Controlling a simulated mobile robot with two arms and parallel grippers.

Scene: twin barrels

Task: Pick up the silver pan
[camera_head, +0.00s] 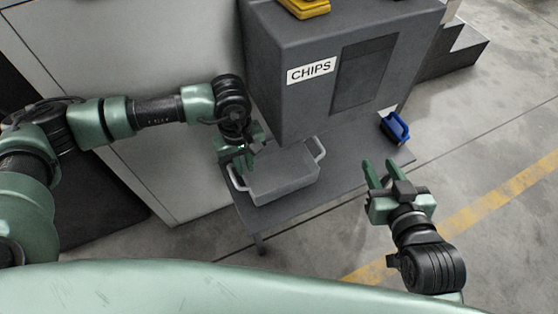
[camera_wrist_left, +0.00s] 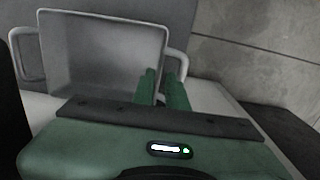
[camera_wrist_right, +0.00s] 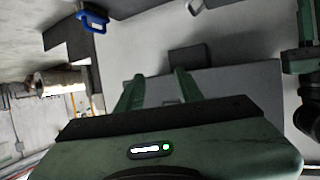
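The silver pan (camera_head: 285,178) is a grey rectangular pan with a loop handle at each end. It rests on the dark table beside the CHIPS box. In the left wrist view the pan (camera_wrist_left: 105,60) fills the upper left, its inside empty. My left gripper (camera_head: 238,158) is at the pan's left end, near that handle. Its fingers (camera_wrist_left: 163,75) are close together with a narrow gap, overlapping the pan's corner and handle. I cannot tell whether they grip it. My right gripper (camera_head: 378,172) is open and empty, right of the pan and apart from it; its fingers (camera_wrist_right: 158,80) are wide apart.
The dark table (camera_head: 352,160) has a blue-handled object (camera_head: 394,127) at its right end. The grey CHIPS box (camera_head: 320,90) stands behind the pan, with a yellow object (camera_head: 304,7) on top. A pale panel (camera_head: 150,60) is at the left. Floor with a yellow line is at the right.

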